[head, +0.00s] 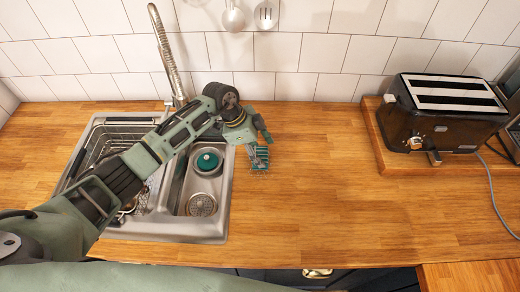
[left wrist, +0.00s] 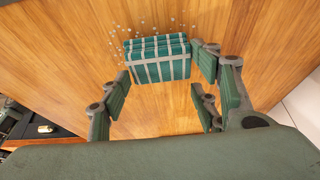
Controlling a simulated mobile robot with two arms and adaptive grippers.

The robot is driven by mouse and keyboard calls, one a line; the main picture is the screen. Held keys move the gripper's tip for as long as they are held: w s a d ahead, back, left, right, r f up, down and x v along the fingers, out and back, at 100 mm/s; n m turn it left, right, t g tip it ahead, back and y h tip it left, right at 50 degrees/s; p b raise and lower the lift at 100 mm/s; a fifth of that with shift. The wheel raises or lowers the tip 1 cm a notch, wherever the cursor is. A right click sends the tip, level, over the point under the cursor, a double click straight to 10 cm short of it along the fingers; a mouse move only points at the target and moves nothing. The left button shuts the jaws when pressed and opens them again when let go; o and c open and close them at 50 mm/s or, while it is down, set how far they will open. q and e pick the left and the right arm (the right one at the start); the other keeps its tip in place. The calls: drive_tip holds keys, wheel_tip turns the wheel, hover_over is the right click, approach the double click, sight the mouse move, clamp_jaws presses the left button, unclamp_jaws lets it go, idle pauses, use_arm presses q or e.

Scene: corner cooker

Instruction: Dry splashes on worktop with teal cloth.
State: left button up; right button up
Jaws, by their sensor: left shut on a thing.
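The teal cloth (left wrist: 158,60), folded with pale stripes, is between the fingers of my left gripper (left wrist: 166,72), which is shut on it. In the head view the cloth (head: 259,158) is just right of the sink, at or close above the worktop (head: 320,190); contact is not clear. Splashes (left wrist: 148,26) show in the left wrist view as small pale droplets on the wood, beyond and to the left of the cloth. Any droplets under the cloth are hidden. My right gripper is not in view.
The metal sink (head: 225,185) with a round teal-topped item (head: 208,160) in it lies left of the cloth, under my left arm. A black toaster (head: 445,110) stands on a wooden board (head: 385,155) at right. The worktop between is clear.

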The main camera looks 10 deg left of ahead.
use_arm(q)
drive_tip(key=shift+f+b, duration=0.3)
drive_tip(key=shift+f, duration=0.25)
idle(1.0)
drive_tip(key=shift+s+a+p, duration=0.1)
drive_tip(key=shift+p, duration=0.2)
drive_tip(key=shift+s+a+p, duration=0.15)
drive_tip(key=shift+a+p, duration=0.25)
drive_tip(key=shift+a, duration=0.55)
drive_tip(key=shift+s+a, duration=0.1)
drive_tip(key=shift+a, duration=0.1)
drive_tip(key=shift+w+d, duration=0.2)
drive_tip(key=shift+d, duration=0.6)
drive_tip(key=shift+w+d, duration=0.15)
drive_tip(key=shift+d, duration=0.6)
drive_tip(key=shift+w+d, duration=0.2)
drive_tip(key=shift+d, duration=0.6)
drive_tip(key=shift+a, duration=0.2)
